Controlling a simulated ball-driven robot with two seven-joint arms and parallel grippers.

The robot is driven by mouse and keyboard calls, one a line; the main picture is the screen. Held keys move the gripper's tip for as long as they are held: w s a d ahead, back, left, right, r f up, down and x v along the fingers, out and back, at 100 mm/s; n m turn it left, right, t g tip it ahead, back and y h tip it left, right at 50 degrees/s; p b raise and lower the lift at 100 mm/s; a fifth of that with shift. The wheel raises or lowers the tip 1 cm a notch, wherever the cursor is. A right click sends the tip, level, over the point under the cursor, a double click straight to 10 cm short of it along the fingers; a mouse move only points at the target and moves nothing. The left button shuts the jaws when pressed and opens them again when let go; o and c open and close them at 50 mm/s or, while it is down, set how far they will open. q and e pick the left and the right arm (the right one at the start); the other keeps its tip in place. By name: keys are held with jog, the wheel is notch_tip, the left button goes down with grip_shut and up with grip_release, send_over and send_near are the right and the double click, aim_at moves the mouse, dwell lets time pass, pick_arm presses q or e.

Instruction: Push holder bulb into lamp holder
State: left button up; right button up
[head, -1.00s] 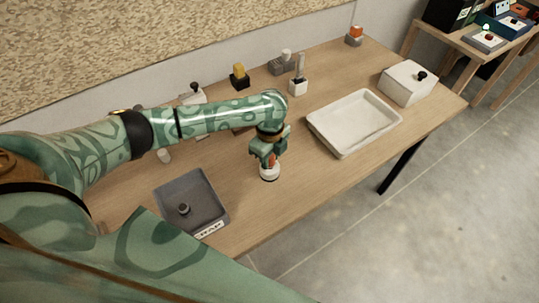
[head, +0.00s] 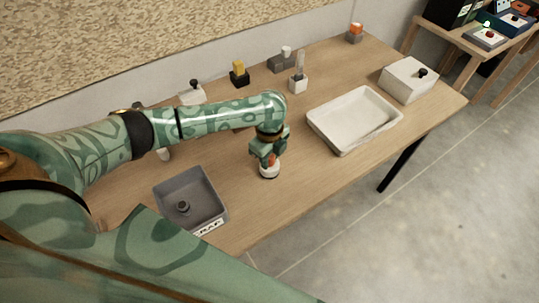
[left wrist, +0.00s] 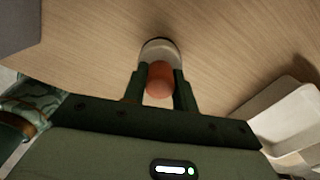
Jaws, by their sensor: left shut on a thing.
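My left gripper (head: 268,157) points down over the middle of the table and is shut on an orange-red bulb (left wrist: 160,80). The white round lamp holder (head: 269,172) stands on the table right below the fingertips. In the left wrist view the bulb is between the two fingers, with the white rim of the holder (left wrist: 160,48) just beyond it. The bulb appears lined up with the holder, but I cannot tell how deep it sits. The fingers hide part of the contact. My right gripper is out of view.
A grey tray (head: 208,190) with a dark knob-like part is left of the gripper. An empty white tray (head: 383,107) is to the right, with a white box (head: 408,80) behind it. Several small parts stand along the back. Table around the holder is clear.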

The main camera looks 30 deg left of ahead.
pick_arm(q)
jog(key=o, duration=1.1)
notch_tip(320, 180, up, 16)
jog(key=p, duration=0.6)
jog(key=shift+r, duration=0.1)
